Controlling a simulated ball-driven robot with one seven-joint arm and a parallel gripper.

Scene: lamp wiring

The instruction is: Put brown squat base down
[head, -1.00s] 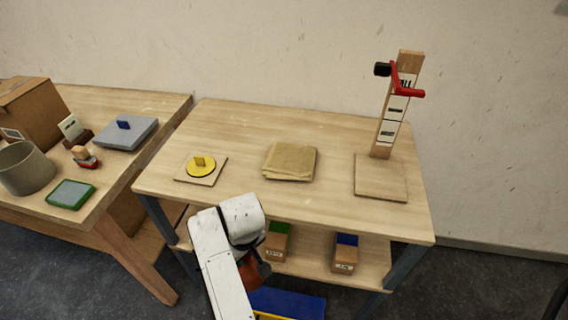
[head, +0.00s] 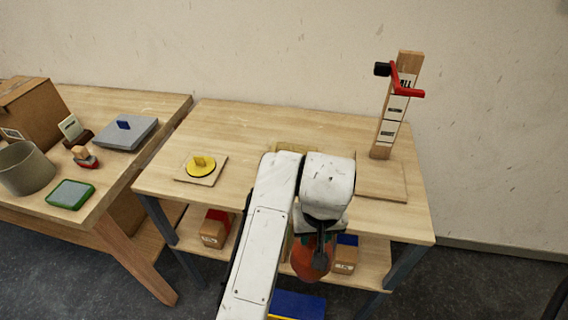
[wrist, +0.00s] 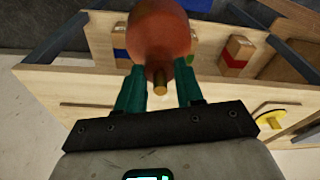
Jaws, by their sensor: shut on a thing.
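The brown squat base (head: 313,262) hangs from my gripper, in front of the main table's front edge. In the wrist view the base (wrist: 160,30) is a rounded reddish-brown body with a short tan peg. My gripper (wrist: 160,80) has its green fingers closed around that peg. In the head view my white arm covers most of the gripper, so the fingers are hard to make out there. The base is in the air, apart from the tabletop (head: 270,125).
A yellow disc (head: 202,165) lies on a small board at the left. A bare square board (head: 383,183) lies before a wooden tower (head: 396,105) with a red arm. Labelled boxes (head: 215,229) stand on the lower shelf. The table's back middle is clear.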

